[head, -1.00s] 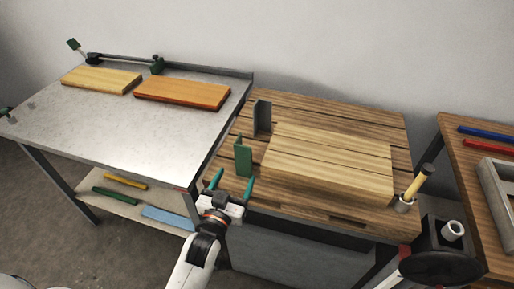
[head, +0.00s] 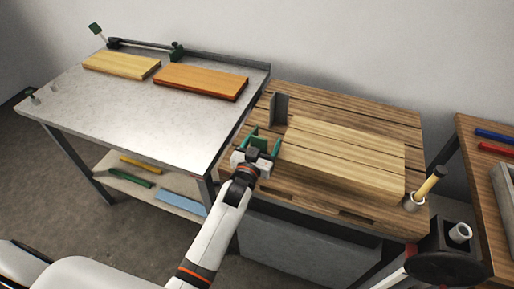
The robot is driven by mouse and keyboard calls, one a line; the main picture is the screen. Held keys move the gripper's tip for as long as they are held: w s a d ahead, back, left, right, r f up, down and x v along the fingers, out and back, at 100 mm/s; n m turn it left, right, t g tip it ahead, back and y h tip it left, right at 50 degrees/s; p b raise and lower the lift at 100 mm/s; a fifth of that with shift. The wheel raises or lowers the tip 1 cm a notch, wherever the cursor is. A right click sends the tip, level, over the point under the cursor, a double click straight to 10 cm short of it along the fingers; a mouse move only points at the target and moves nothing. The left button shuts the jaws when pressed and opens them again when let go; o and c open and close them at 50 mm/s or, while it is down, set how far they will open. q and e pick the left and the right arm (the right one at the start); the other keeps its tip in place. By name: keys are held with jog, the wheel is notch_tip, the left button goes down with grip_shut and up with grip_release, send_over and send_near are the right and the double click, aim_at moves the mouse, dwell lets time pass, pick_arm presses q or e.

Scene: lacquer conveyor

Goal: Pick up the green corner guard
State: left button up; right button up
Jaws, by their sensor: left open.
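The green corner guard (head: 260,143) stands on the left part of the slatted wooden table (head: 395,112), mostly hidden behind my gripper. My left gripper (head: 265,140) is open, with one green finger on each side of the guard. I cannot tell whether the fingers touch it.
A dark grey corner guard (head: 279,108) stands just behind. A pale wooden block (head: 345,155) lies close on the right. A cup (head: 414,202) with a yellow-handled tool stands at the front right corner. The metal bench (head: 140,105) on the left holds two boards and has clear room in front.

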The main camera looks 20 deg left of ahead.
pick_arm(q)
jog(key=shift+s, duration=0.1)
jog(key=c, duration=1.1)
jog(key=shift+r, duration=0.15)
